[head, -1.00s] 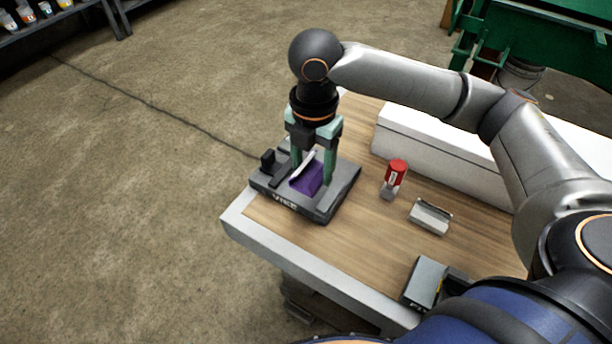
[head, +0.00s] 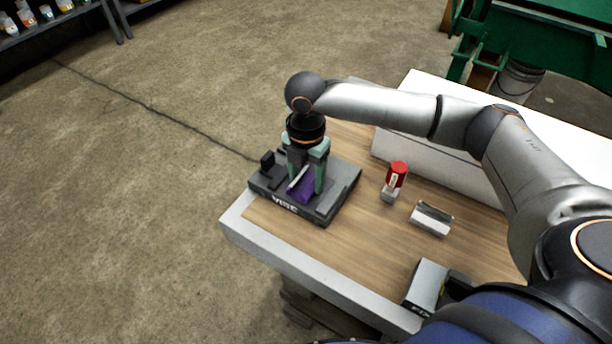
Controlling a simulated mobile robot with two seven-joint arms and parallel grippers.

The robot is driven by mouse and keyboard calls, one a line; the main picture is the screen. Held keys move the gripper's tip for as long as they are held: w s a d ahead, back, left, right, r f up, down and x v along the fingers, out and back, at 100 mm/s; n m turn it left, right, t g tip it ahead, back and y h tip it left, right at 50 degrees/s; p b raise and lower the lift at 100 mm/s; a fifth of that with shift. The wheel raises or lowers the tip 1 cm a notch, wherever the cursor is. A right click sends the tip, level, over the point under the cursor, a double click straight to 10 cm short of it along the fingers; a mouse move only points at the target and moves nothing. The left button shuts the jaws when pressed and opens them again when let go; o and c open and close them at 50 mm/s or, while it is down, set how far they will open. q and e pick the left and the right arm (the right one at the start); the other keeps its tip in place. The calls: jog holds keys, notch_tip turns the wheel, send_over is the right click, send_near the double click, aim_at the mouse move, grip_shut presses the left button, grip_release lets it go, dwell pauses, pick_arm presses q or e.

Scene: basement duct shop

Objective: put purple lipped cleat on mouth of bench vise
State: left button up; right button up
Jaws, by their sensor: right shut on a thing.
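The purple lipped cleat (head: 302,192) is between the fingers of my right gripper (head: 306,186), which is shut on it. A pale strip shows along its upper left edge. It is at the mouth of the bench vise (head: 338,194), a dark grey block marked VISE at the corner of the bench. The gripper points straight down over the vise. Whether the cleat touches the vise mouth cannot be told, since the fingers and the cleat hide the spot. My left gripper is not in view.
On the wooden bench (head: 345,252), right of the vise, stand a red-topped container (head: 397,175) and a metal channel piece (head: 431,218). A grey box (head: 426,287) sits at the near edge. A long white box (head: 430,160) lines the back. Bare wood lies between them.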

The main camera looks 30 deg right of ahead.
jog(key=shift+f, duration=0.1)
jog(key=o, duration=1.1)
notch_tip(320, 180, up, 12)
jog(key=shift+r+p, duration=0.15)
jog(key=shift+p, duration=0.3)
